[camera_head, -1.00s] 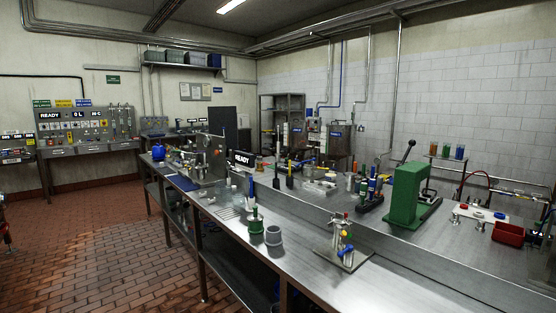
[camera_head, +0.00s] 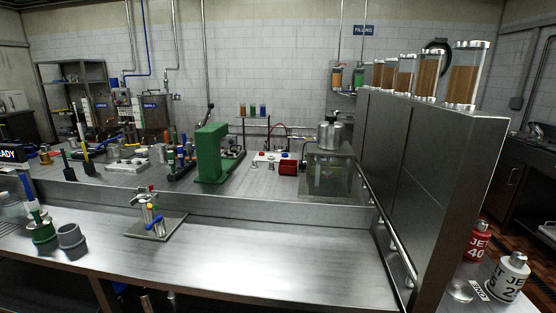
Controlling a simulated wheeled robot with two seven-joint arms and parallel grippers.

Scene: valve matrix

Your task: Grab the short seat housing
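I cannot tell for sure which thing is the short seat housing. A short grey hollow cylinder (camera_head: 71,238) stands upright near the front left edge of the steel bench (camera_head: 240,265). Right beside it, to its left, is a green cylinder (camera_head: 41,230) with a narrower green top. A small fixture with blue, yellow and red parts (camera_head: 152,216) stands on a flat plate to the right of them. Neither of my grippers is in view.
A green press-like block (camera_head: 212,153) and a red bin (camera_head: 288,168) stand on the raised back shelf. A tall steel partition (camera_head: 430,160) with amber-filled jars closes off the right. Labelled red (camera_head: 477,243) and white (camera_head: 508,278) containers stand beyond it. The bench's front middle is clear.

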